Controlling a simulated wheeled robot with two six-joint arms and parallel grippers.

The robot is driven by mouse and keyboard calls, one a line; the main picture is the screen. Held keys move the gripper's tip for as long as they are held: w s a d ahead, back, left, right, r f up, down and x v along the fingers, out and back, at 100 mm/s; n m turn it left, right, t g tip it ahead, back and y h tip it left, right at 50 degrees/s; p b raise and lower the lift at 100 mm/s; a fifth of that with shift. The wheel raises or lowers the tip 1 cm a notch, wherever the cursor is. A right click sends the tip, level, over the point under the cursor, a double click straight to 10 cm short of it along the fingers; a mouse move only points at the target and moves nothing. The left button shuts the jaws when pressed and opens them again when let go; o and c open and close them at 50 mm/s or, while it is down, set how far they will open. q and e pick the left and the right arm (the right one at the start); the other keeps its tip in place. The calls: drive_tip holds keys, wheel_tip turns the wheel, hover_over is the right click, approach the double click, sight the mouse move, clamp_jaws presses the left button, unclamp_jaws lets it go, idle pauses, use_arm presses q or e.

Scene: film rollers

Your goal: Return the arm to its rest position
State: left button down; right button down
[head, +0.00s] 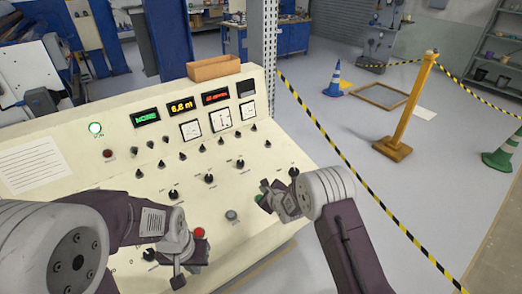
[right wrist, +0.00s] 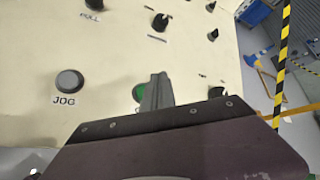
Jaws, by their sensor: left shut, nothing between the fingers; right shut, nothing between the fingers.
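My left gripper (head: 179,281) is shut and empty at the lower front of the cream control panel (head: 100,215), close to a red button (head: 199,233). My right gripper (head: 264,188) is over the panel's right part. In the right wrist view its fingers (right wrist: 158,80) are shut with nothing between them, and they partly cover a green button (right wrist: 138,92). I cannot tell whether the fingertips touch the panel. A grey button labelled JOG (right wrist: 69,81) lies to the left of them; it also shows in the head view (head: 232,215).
The panel carries several black knobs (head: 210,179), lit displays (head: 146,118) and dials (head: 220,120). A brown tray (head: 214,69) sits on its top edge. A yellow-black barrier tape (head: 345,158) runs along the right side. Open floor with a yellow post (head: 411,105) lies beyond.

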drive_tip(key=w+d+r+m+t+h, duration=0.1)
drive_tip(key=d+r, duration=0.2)
drive_tip(key=r, duration=0.4)
drive_tip(key=w+d+r+t, duration=0.1)
drive_tip(key=w+d+r, duration=0.15)
drive_tip(key=r, duration=0.35)
drive_tip(key=s+d+r+n+g+h, duration=0.1)
drive_tip(key=s+d+r+n+h, duration=0.2)
drive_tip(key=s+d, duration=0.5)
drive_tip(key=s+d+f+n+g, duration=0.1)
drive_tip(key=s+f+n+g, duration=0.2)
drive_tip(key=s+n, duration=0.4)
drive_tip(key=s+d+f+n+g, duration=0.1)
drive_tip(key=s+f+n+g, duration=0.2)
drive_tip(key=s+n, duration=0.4)
drive_tip(key=s+d+f+n+g, duration=0.1)
drive_tip(key=s+f+n+g, duration=0.2)
drive_tip(key=s+n, duration=0.4)
drive_tip(key=s+g, duration=0.1)
drive_tip(key=s, duration=0.7)
drive_tip(key=shift+s+d+f+n+g, duration=0.15)
drive_tip(key=shift+d+n+g, duration=0.15)
drive_tip(key=shift+d, duration=0.05)
